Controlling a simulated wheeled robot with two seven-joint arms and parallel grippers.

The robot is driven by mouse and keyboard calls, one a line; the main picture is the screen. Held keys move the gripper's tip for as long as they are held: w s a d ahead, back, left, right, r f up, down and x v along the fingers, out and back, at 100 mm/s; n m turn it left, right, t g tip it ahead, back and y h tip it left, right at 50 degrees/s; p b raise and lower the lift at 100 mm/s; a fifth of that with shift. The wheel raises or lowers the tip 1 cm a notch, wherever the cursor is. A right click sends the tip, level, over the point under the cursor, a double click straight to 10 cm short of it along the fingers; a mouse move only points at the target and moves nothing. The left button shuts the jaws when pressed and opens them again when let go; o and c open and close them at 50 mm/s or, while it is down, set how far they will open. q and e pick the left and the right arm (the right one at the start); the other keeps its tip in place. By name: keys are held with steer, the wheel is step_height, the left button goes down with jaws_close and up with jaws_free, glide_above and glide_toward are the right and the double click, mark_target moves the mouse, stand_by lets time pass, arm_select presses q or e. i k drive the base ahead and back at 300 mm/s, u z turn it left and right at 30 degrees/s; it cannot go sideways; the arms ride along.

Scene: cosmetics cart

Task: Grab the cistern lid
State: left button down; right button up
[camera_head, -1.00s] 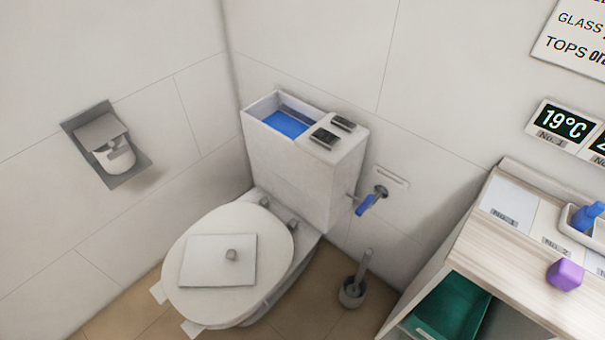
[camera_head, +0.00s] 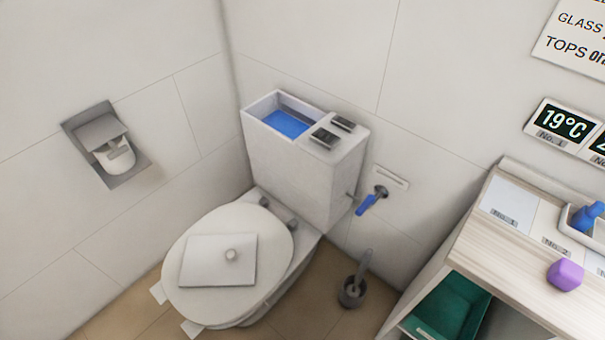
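The cistern lid (camera_head: 212,262) is a flat white rectangular plate with a small grey knob (camera_head: 231,255). It lies on the closed round toilet seat cover (camera_head: 250,222). The cistern (camera_head: 290,178) stands behind the toilet with its left part open, showing blue water (camera_head: 286,123). Two dark flat pieces (camera_head: 333,130) sit on the right part of its top. Neither of my grippers is in view.
A paper roll holder (camera_head: 105,145) is on the left wall. A blue-handled valve (camera_head: 370,201) and a brush in its pot (camera_head: 354,288) are right of the toilet. A wooden-topped cart (camera_head: 530,262) with a purple block (camera_head: 565,275) and green bin (camera_head: 447,308) stands at right.

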mark_target(225, 260)
steer(key=z, duration=2.25)
steer(key=k, duration=1.5)
steer(key=u, duration=2.5)
steer(key=i, duration=0.55)
steer(key=u, duration=0.05)
